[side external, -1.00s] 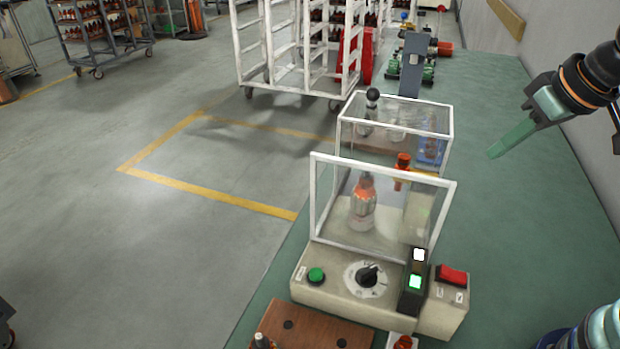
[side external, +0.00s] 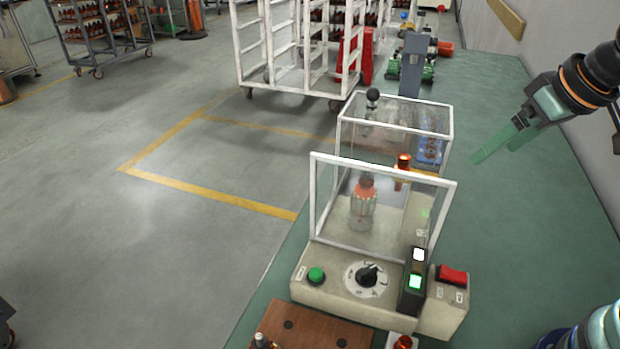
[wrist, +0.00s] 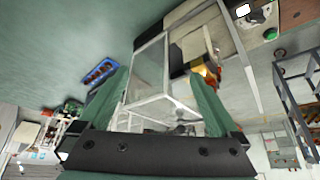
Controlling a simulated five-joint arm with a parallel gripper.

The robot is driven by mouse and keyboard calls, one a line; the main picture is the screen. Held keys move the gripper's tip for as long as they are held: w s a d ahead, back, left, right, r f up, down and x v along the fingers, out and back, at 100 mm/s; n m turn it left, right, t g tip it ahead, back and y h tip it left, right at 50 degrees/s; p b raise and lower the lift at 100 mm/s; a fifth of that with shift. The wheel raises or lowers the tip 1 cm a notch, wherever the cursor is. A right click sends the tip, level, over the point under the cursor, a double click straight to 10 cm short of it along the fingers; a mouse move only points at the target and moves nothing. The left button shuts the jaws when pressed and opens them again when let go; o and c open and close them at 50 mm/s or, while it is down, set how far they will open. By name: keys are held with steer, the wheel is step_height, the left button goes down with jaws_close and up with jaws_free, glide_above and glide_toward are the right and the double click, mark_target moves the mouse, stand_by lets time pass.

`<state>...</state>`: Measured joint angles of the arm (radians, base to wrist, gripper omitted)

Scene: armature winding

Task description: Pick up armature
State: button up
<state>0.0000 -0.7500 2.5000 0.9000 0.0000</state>
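An armature (side external: 363,205) with a copper-orange top and silvery body stands upright behind the clear front guard of the winding machine. My gripper (side external: 492,155) is at the upper right, above the green bench, to the right of the machine and apart from it. Its two green fingers are spread, with nothing between them. In the wrist view my gripper (wrist: 157,75) has the clear guard box in the background between its fingers.
The machine's white-framed guards (side external: 384,207) stand up from its base. The base has a green button (side external: 316,275), a dial (side external: 367,277) and a red switch (side external: 453,275). A blue tray (wrist: 101,71) is beyond the machine. The green bench (side external: 530,220) is clear on the right.

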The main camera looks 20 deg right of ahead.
steer(key=w+a+m+g, duration=0.2)
steer(key=w+a+m, duration=0.2)
steer(key=a+m, duration=0.1)
steer(key=w+a+m+g, duration=0.1)
steer(key=w+a+m, duration=0.3)
steer(key=m, duration=0.3)
steer(key=w+a+m+g, duration=0.2)
steer(key=w+a+m, duration=0.3)
steer(key=m, duration=0.1)
steer(key=shift+w+a+g, duration=0.25)
steer(key=shift+a+g, duration=0.05)
steer(key=shift+f+m, duration=0.2)
steer(key=shift+m, duration=0.1)
step_height(320, 180, down, 12)
steer(key=shift+s+a+r, duration=0.1)
steer(key=shift+s+a, duration=0.05)
jaws_close()
